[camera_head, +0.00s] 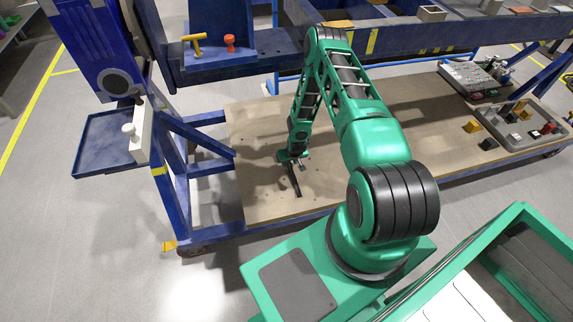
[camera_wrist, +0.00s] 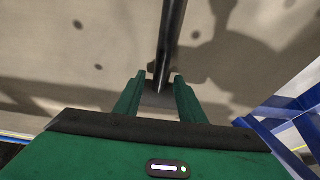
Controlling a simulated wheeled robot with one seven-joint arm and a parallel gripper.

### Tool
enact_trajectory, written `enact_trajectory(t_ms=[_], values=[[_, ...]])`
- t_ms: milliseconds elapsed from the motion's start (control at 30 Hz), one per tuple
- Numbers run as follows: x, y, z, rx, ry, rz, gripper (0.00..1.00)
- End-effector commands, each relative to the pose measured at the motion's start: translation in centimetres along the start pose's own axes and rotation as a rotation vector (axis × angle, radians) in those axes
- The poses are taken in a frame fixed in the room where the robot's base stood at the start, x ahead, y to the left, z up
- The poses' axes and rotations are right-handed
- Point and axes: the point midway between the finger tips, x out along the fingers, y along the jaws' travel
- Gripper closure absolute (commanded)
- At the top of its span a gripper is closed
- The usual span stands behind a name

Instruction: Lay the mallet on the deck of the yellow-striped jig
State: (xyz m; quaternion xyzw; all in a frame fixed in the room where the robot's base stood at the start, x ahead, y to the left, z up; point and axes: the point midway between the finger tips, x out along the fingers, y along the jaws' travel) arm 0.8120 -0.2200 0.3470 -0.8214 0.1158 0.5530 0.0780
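My gripper (camera_head: 292,160) is low over the brown wooden board (camera_head: 245,130). In the wrist view its two green fingers (camera_wrist: 159,85) stand apart, with a gap on either side of a dark rod (camera_wrist: 170,40). The rod's near end shows between the fingertips; whether it touches them or is below them I cannot tell. The rod also shows in the head view (camera_head: 295,182), but no mallet head is clear on it. A blue frame with yellow stripes (camera_head: 389,38) stands behind and around the board. A yellow T-shaped piece (camera_head: 195,42) sits on its blue plate (camera_head: 262,52).
An orange knob-like piece (camera_head: 230,42) stands beside the yellow one. Grey trays with small parts (camera_head: 518,125) and a grey fixture (camera_head: 470,75) occupy the board's right end. A blue side shelf (camera_head: 105,145) juts out left. The board's middle looks clear.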

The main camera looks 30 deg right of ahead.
Motion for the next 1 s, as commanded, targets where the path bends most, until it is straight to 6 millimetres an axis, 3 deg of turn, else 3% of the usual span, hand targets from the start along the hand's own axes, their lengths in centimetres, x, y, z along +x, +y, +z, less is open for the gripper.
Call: enact_trajectory(t_ms=[400,600,800,933,1000], values=[[-7.7,0.0,-0.1,-0.002,0.001,0.000,0.64],[-9.7,0.0,0.0,-0.001,0.000,0.000,0.64],[-10.3,0.0,-0.1,-0.001,0.000,0.001,0.64],[-11.7,0.5,-1.1,-0.007,-0.005,0.009,0.64],[-13.4,1.1,-2.3,-0.013,-0.013,0.021,0.64]])
